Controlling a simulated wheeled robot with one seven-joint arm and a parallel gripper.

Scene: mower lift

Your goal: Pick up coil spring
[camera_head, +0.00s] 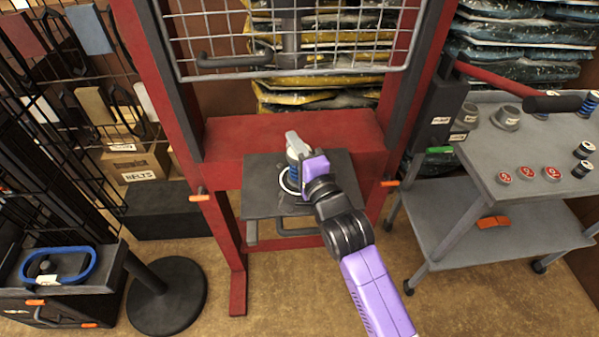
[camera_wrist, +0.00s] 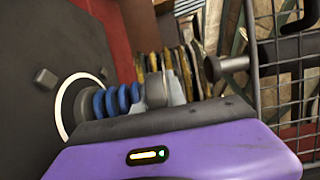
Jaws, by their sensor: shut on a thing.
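The coil spring (camera_head: 293,171) is blue with grey ends. It stands upright on the dark plate (camera_head: 256,205) of the red press, by a white ring mark (camera_head: 284,186). My gripper (camera_head: 295,151) reaches it from the right and is shut on its upper part, with a light grey finger showing at the top. In the wrist view the blue coils of the spring (camera_wrist: 118,98) show just beyond my purple gripper body, near the white ring (camera_wrist: 63,108). The fingers' contact with the spring is partly hidden.
A wire guard (camera_head: 300,50) hangs above the plate between red posts. A grey cart (camera_head: 508,130) at right carries red-marked caps (camera_head: 527,174), cups and other springs (camera_head: 582,169). At left are wire racks and a round black stand base (camera_head: 170,297).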

